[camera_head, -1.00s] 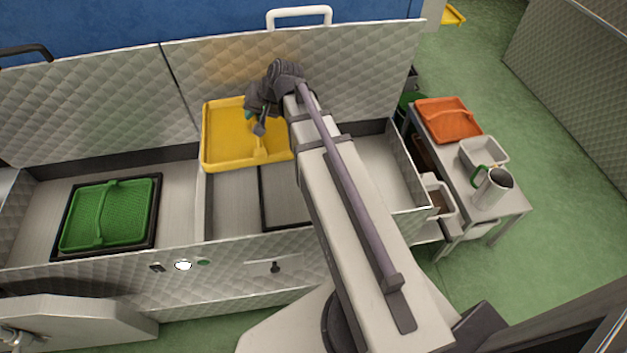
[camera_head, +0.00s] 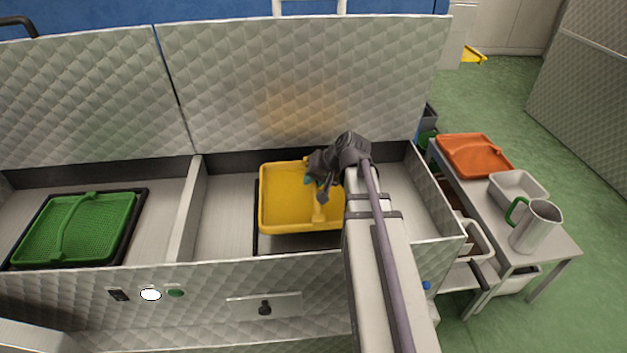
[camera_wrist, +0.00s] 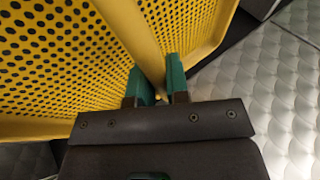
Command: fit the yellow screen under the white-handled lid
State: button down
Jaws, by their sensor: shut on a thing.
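The yellow screen (camera_head: 282,205) is a shallow perforated tray with a bar handle across it. In the head view it is in or just above the right bay, over a dark frame (camera_head: 256,242). My gripper (camera_head: 320,180) is shut on its handle, and the wrist view shows the green fingers (camera_wrist: 155,85) on either side of the yellow bar (camera_wrist: 132,30). The white-handled lid (camera_head: 300,85) stands open behind the right bay, its white handle (camera_head: 310,4) at the top. My arm hides the screen's right edge, and I cannot tell if the screen touches the frame.
A green screen (camera_head: 75,232) lies in the left bay, beyond a divider (camera_head: 188,210). Another lid (camera_head: 80,100) stands open behind it. At the right, a side table (camera_head: 550,250) holds an orange screen (camera_head: 474,155), a white tray (camera_head: 518,188) and a metal jug (camera_head: 537,225).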

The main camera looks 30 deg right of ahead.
aim_at(310, 192)
jog(key=shift+f+b, duration=1.75)
jog(key=shift+f, duration=0.45)
jog(key=shift+f+b, duration=1.55)
jog(key=c, duration=1)
grip_release()
jog(key=shift+c, duration=0.2)
jog(key=p+v, duration=0.8)
jog(key=v, duration=0.2)
jog(key=shift+s+r+p, duration=0.1)
jog(key=shift+r+p, duration=0.25)
jog(key=shift+r, duration=0.05)
jog(key=shift+s+d, duration=0.1)
jog(key=shift+s, duration=0.05)
